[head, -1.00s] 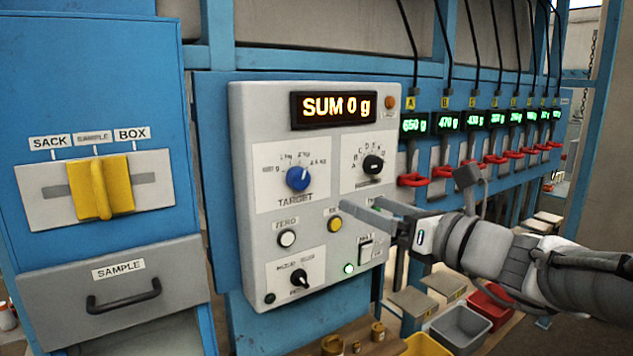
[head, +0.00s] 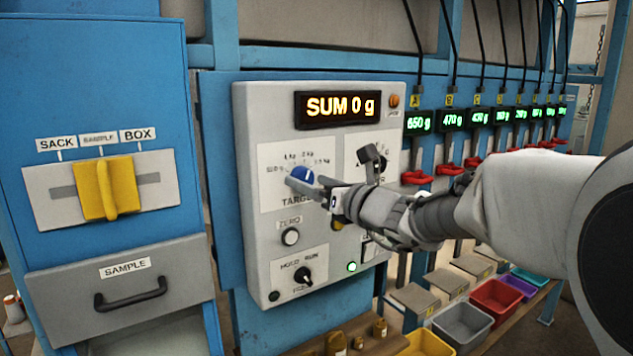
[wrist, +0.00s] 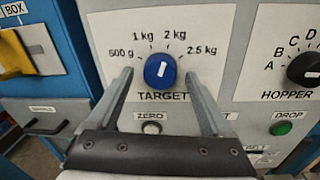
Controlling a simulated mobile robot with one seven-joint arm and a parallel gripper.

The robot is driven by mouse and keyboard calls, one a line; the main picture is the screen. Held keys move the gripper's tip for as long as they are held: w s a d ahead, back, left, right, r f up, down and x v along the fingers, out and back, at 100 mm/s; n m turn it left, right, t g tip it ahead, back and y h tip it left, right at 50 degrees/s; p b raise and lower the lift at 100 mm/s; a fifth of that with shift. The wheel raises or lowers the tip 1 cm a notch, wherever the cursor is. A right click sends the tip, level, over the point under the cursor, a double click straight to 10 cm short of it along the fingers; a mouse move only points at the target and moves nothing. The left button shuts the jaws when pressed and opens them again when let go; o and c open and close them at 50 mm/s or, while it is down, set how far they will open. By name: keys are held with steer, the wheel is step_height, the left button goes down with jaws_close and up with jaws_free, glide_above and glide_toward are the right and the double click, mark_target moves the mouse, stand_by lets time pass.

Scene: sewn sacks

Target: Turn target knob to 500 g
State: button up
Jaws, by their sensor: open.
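The blue TARGET knob (wrist: 160,71) has a white mark pointing nearly straight up, leaning slightly right, between the 1 kg and 2 kg labels. The 500 g label (wrist: 121,53) is left of the knob. My gripper (wrist: 158,77) is open, with one finger on each side of the knob in the wrist view. I cannot tell whether the fingers touch it. In the head view the knob (head: 299,177) is partly hidden by my gripper (head: 318,184). The display (head: 336,108) reads SUM 0 g.
The HOPPER knob (wrist: 304,69) is to the right on the same panel. The ZERO button (head: 290,236) and the HOLD/RUN knob (head: 303,276) are below. A yellow lever (head: 106,188) is on the blue cabinet at left. Red levers (head: 415,177) line the right.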

jaws_close()
stand_by(0.5)
steer(key=shift+b, duration=0.35)
steer(key=n+h+b, duration=0.1)
steer(key=n+b, duration=1.4)
steer(key=b, duration=0.1)
steer(key=shift+r+b, duration=0.15)
steer(key=shift+b, duration=0.2)
